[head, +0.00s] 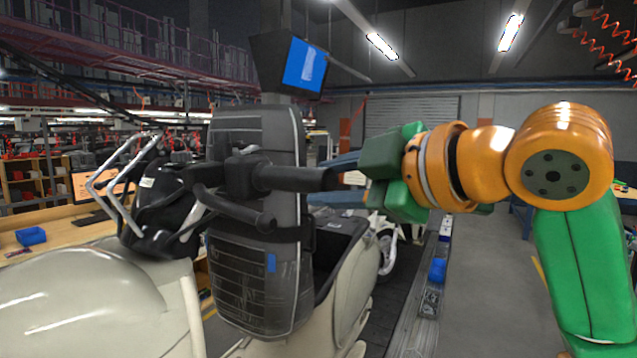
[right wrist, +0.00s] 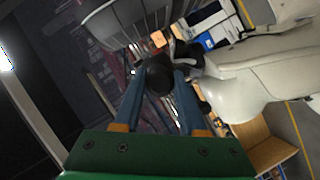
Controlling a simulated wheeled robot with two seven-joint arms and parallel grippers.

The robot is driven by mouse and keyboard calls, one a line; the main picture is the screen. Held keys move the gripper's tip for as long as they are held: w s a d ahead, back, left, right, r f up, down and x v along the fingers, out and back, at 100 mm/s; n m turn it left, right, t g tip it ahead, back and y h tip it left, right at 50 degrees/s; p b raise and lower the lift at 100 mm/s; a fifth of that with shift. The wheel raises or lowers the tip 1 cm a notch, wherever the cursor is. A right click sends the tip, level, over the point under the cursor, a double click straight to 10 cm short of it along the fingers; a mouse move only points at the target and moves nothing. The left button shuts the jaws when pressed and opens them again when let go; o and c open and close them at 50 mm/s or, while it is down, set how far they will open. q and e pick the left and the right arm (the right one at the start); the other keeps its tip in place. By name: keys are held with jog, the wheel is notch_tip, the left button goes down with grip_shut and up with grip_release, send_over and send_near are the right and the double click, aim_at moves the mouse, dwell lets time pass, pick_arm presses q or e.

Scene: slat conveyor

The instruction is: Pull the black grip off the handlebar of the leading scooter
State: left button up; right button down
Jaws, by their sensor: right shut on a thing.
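The leading scooter has a cream body (head: 80,300) and a tall dark front panel (head: 255,140). Its black grip (head: 295,179) sticks out to the right from the dark handlebar (head: 240,172). My right gripper (head: 328,180) comes in from the right, with one blue finger above the grip's outer end and one below it. In the right wrist view the grip's round black end (right wrist: 158,76) sits between the two fingertips (right wrist: 159,88), and the gripper is shut on it. The grip's inner end still meets the handlebar. My left gripper is out of view.
A monitor (head: 305,66) hangs above the panel. Another scooter (head: 385,250) stands behind on the conveyor. A wooden bench (head: 50,245) is at left. The floor (head: 480,290) at right is clear.

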jog(key=shift+s+d+f, duration=0.15)
jog(key=shift+s+d, duration=0.3)
jog(key=shift+d, duration=0.05)
dwell(0.6)
jog(key=v, duration=0.4)
jog(key=shift+w+d+f, duration=0.1)
jog(key=shift+w+d, duration=0.15)
jog(key=shift+d, duration=0.1)
jog(key=shift+s+d+b, duration=0.35)
jog(key=shift+s+d, duration=0.6)
jog(key=shift+d, duration=0.2)
jog(key=shift+s+d+r, duration=0.25)
jog(key=shift+s+d, duration=0.75)
jog(key=shift+d, duration=0.15)
jog(key=shift+s+d+r, duration=0.1)
jog(key=shift+s+d, duration=0.9)
jog(key=shift+d, duration=0.1)
